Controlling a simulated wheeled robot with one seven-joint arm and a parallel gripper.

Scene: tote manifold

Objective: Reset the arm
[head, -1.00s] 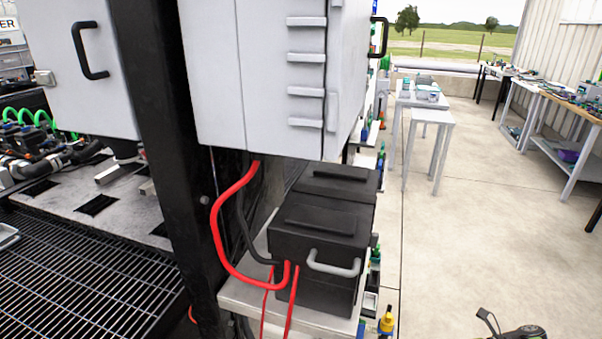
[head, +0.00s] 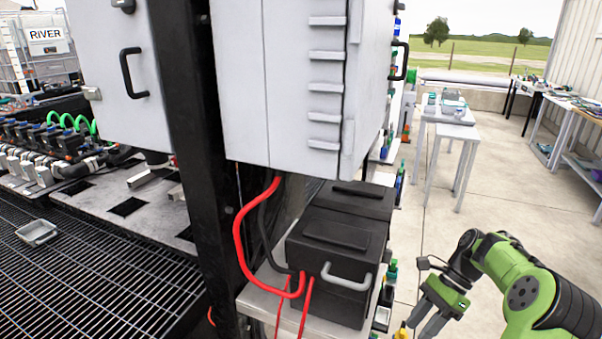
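My green and black arm (head: 525,290) reaches in from the lower right of the head view. My gripper (head: 424,326) points down, with its grey fingers partly cut off by the bottom edge. Two fingers show with a gap between them and nothing seen in the gap. It hangs over the concrete floor, to the right of the black battery boxes and apart from them in the picture. The fingertips' lower ends are hard to make out.
Black battery boxes (head: 335,245) with red cables (head: 243,245) stand on a shelf left of my gripper. Grey cabinets (head: 282,90) and a black post (head: 205,170) rise above. A small tray (head: 37,232) lies on the grating. Worktables (head: 450,130) stand behind; the floor between is clear.

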